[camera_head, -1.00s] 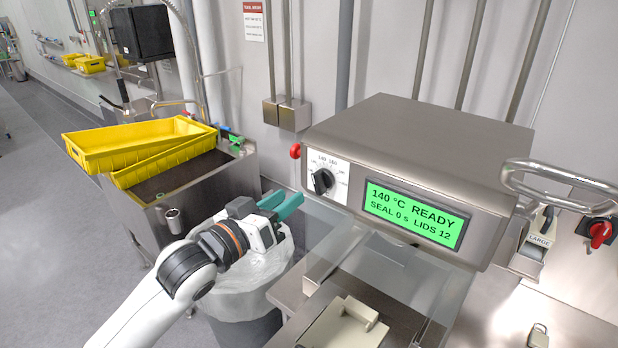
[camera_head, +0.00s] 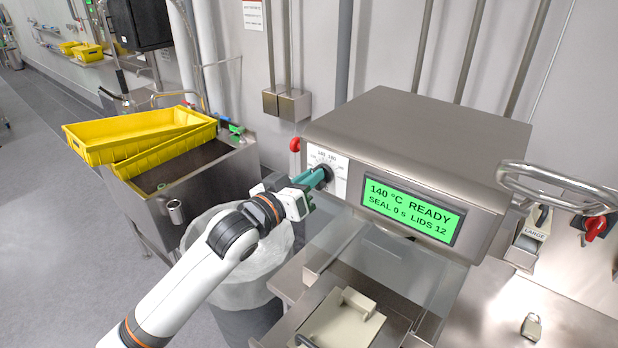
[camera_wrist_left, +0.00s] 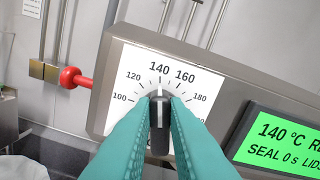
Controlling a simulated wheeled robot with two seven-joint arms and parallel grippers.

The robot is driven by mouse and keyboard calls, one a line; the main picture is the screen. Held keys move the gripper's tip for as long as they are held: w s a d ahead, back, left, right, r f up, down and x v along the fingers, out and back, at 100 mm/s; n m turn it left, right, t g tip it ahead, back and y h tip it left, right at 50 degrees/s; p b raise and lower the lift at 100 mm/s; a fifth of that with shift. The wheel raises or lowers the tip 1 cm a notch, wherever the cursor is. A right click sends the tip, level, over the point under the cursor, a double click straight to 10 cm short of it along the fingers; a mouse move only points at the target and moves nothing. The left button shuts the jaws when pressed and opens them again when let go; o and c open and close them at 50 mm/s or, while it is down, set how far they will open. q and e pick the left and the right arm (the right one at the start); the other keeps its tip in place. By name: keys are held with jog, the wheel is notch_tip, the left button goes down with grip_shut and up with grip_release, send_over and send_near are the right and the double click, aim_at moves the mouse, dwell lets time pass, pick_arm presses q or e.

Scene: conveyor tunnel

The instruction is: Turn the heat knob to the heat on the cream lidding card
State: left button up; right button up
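The heat knob (camera_head: 325,174) is black, on a white dial plate (camera_head: 341,182) at the left of the steel machine's front. In the left wrist view, the knob (camera_wrist_left: 160,125) stands with its pointer line at 140. The dial (camera_wrist_left: 130,62) shows marks from 100 to 180. My left gripper (camera_head: 322,178) is at the dial, its teal fingers closely flanking the knob on both sides, seemingly closed on it. The fingers also show in the left wrist view (camera_wrist_left: 161,103). The green display (camera_head: 412,209) reads 140 °C READY, SEAL 0 s, LIDS 12. I cannot make out a cream lidding card.
A red button (camera_head: 295,145) sticks out left of the dial. A clear guard and a cream block with a handle (camera_head: 342,320) lie below the machine. A lined bin (camera_head: 235,265) is under my left arm. Yellow crates (camera_head: 90,148) stand left. A padlock (camera_head: 531,326) lies right.

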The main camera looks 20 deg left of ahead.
pick_arm(q)
jog(key=shift+d+r+m+p, duration=0.1)
jog(key=shift+r+m+p, duration=0.1)
jog(key=shift+m+p, duration=0.7)
grip_shut()
jog(key=shift+s+f+m, duration=0.1)
jog(key=shift+f+m, duration=0.05)
jog(key=shift+m, duration=0.75)
jog(key=o, duration=0.7)
grip_release()
